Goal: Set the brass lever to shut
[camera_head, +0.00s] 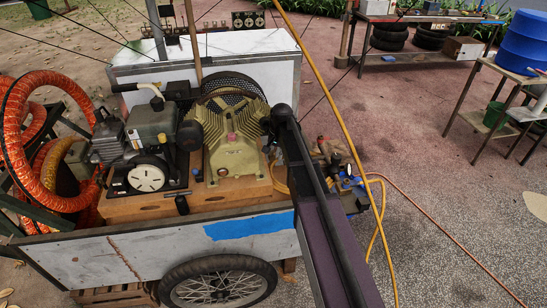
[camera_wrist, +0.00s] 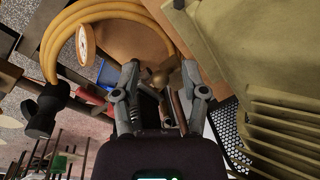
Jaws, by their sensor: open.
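My gripper (camera_wrist: 160,74) is open in the wrist view, with its two grey fingers spread apart. A small brass-coloured piece (camera_wrist: 158,77) shows between the fingertips, with slim brownish parts below it. I cannot tell whether it is the brass lever, how it is turned, or whether the fingers touch it. In the head view my arm covers the gripper and this spot. Small fittings with red and blue parts (camera_head: 344,166) show just right of my arm there.
A yellow hose (camera_wrist: 62,45) and a round gauge (camera_wrist: 85,45) lie left of the fingers; the ribbed compressor (camera_wrist: 285,125) stands close at right. The cart (camera_head: 150,255) carries an engine (camera_head: 150,140) and orange ducting (camera_head: 20,105). Open paving (camera_head: 440,190) lies right of the cart.

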